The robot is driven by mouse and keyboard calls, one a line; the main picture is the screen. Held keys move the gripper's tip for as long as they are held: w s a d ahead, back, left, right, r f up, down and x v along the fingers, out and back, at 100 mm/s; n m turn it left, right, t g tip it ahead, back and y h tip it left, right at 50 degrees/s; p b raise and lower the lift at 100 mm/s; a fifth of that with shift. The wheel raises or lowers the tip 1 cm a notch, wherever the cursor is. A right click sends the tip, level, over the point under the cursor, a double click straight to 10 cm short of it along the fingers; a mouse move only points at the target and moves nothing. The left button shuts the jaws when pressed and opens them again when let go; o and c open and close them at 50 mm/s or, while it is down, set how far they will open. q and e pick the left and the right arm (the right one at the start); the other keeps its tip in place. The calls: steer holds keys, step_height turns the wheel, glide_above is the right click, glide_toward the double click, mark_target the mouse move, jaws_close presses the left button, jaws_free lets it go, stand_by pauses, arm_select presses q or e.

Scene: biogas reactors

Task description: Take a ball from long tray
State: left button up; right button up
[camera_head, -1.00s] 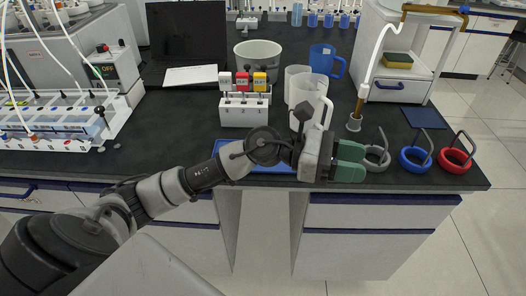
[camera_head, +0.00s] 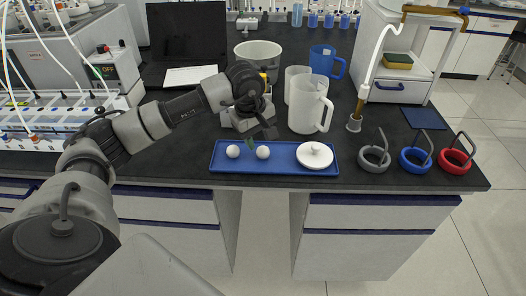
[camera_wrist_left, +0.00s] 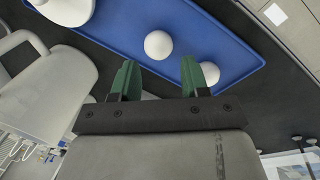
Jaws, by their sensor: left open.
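The long blue tray (camera_head: 248,166) lies along the front edge of the black bench. Two white balls rest in it, a left ball (camera_head: 233,151) and a right ball (camera_head: 263,152). A white round lid (camera_head: 314,155) lies at its right end. My left gripper (camera_head: 257,137) is above the tray's left part, close to the balls. In the left wrist view its green fingers (camera_wrist_left: 160,78) are apart with nothing between them. One ball (camera_wrist_left: 158,45) shows beyond the gap, and the other ball (camera_wrist_left: 207,73) is partly behind the right finger. My right gripper is not in view.
White jugs (camera_head: 308,108) stand just behind the tray. Grey (camera_head: 374,158), blue (camera_head: 416,160) and red (camera_head: 456,160) ring-shaped tools stand to the right. A rack of bottles (camera_head: 65,122) is at the left, and a grey bucket (camera_head: 258,58) is farther back.

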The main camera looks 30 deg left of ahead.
mark_target(262, 148)
arm_select(q)
steer(key=shift+w+d+f+p, duration=0.1)
steer(key=shift+w+f+p, duration=0.1)
steer(key=shift+f, duration=0.7)
steer(key=shift+w+d+f+p, duration=0.1)
steer(key=shift+w+f, duration=0.05)
steer(key=shift+f, duration=0.7)
steer(key=shift+w+d+f+p, duration=0.1)
steer(key=shift+w+f+p, duration=0.1)
steer(key=shift+f, duration=0.7)
steer(key=c, duration=0.6)
